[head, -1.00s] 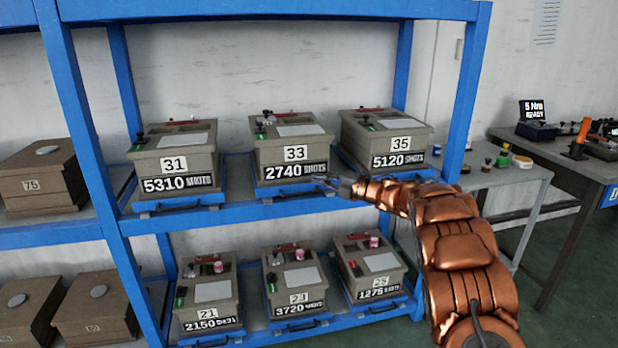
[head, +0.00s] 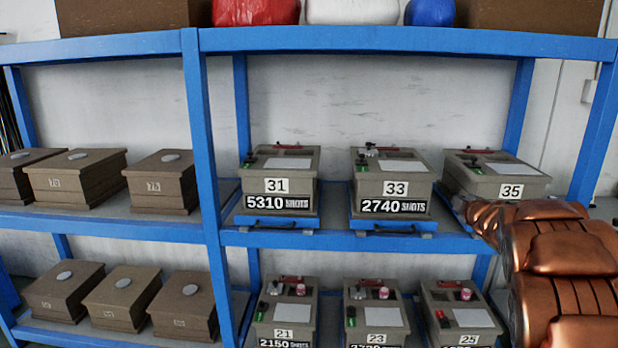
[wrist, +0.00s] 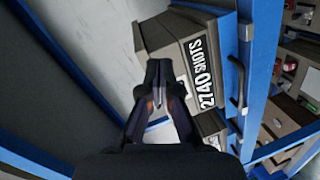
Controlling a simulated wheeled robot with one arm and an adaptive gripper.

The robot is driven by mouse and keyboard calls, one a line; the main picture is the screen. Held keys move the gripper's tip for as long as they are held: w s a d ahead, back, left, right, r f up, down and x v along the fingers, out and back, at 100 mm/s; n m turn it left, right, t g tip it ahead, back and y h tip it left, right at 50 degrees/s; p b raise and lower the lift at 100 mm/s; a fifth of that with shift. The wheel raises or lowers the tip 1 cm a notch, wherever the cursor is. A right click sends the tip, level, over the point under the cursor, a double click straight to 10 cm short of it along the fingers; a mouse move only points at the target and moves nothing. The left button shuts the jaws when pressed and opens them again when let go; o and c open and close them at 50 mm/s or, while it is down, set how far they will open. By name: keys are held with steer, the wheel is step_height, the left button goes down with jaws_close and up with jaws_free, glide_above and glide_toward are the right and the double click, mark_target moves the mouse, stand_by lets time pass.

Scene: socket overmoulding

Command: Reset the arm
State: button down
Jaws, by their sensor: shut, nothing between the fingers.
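My gripper (wrist: 158,72) shows in the wrist view with its two dark fingers together and nothing between them. Its tips point toward the grey box marked 2740 SHOTS (wrist: 172,42), and I cannot tell the exact gap to it. In the head view my copper arm reaches in from the right. It covers the lower front of the box numbered 35 (head: 497,172), and the gripper itself cannot be made out there. Box 33 (head: 395,170) and box 31 (head: 280,165) sit on the same shelf to the left.
A blue shelf rack (head: 205,130) fills the head view. Its lower level holds box 21 (head: 285,312), box 23 (head: 375,318) and box 25 (head: 462,318). Several brown lidded boxes (head: 80,175) stand at left. Red (head: 255,10), white and blue bags lie on top.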

steer(key=s+a+f+m+g+h, duration=0.1)
steer(key=s+f+m+g, duration=0.2)
steer(key=s, duration=0.5)
steer(key=s+a+f+m+g+h, duration=0.1)
steer(key=s+f+m+g, duration=0.2)
steer(key=s, duration=0.4)
steer(key=s+a+f+m+g+h, duration=0.15)
steer(key=s+m, duration=0.25)
steer(key=s, duration=0.4)
steer(key=s+a+f+m+g+y, duration=0.15)
steer(key=s+a+f+g, duration=0.35)
steer(key=s, duration=0.7)
steer(key=s+a+f+m+g+y, duration=0.1)
steer(key=s+a+g+y, duration=0.1)
steer(key=s+a, duration=0.8)
steer(key=s+a+f+m+g+y, duration=0.1)
steer(key=s+a+f+g+y, duration=0.2)
steer(key=s, duration=1.1)
step_height(320, 180, up, 19)
steer(key=a+h+p, duration=0.1)
steer(key=p, duration=1.6)
steer(key=shift+w+a, duration=0.2)
steer(key=shift+w, duration=0.2)
